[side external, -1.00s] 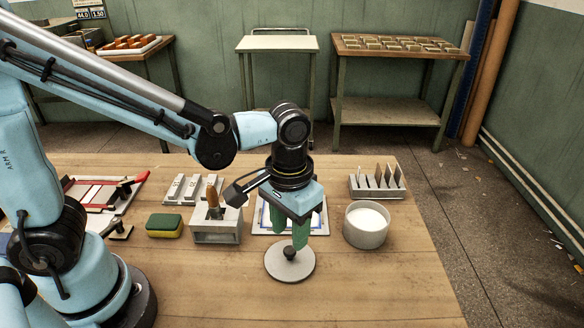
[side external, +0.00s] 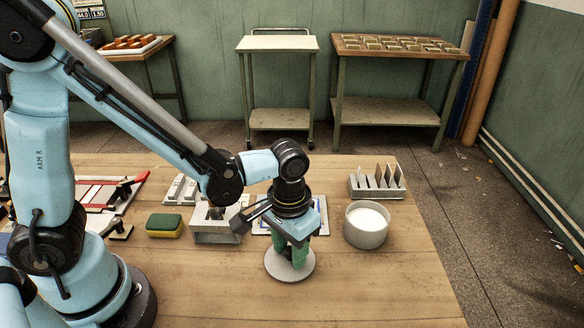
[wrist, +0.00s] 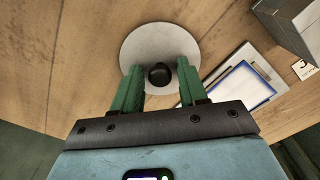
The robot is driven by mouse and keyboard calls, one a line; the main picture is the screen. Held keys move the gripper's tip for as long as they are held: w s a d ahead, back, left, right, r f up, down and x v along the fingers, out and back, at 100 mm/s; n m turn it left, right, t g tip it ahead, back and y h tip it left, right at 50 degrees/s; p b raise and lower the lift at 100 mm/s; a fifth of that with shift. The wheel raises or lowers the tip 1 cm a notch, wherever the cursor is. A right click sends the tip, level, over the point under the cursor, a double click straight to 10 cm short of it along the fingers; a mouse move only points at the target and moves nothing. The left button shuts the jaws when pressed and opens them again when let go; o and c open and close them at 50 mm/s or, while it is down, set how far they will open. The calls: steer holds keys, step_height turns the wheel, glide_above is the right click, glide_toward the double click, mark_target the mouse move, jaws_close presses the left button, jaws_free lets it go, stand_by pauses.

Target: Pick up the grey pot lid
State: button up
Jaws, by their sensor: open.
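The grey pot lid (side external: 283,269) lies flat on the wooden table, a round disc with a dark knob. In the side view my gripper (side external: 290,256) is down over the lid and its green fingers hide the knob. In the wrist view the lid (wrist: 142,40) lies beyond the fingertips and its black knob (wrist: 159,75) shows between the two green fingers of my gripper (wrist: 160,76). The fingers are open, one on each side of the knob, with a gap visible on both sides.
A white-filled grey pot (side external: 366,226) stands right of the lid. A grey block holder (side external: 214,226) and a green-yellow sponge (side external: 164,226) are to the left. A slotted rack (side external: 377,184) stands behind the pot. The front right of the table (side external: 390,290) is clear.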

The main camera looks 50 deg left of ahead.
jaws_close()
steer(key=shift+r, duration=0.1)
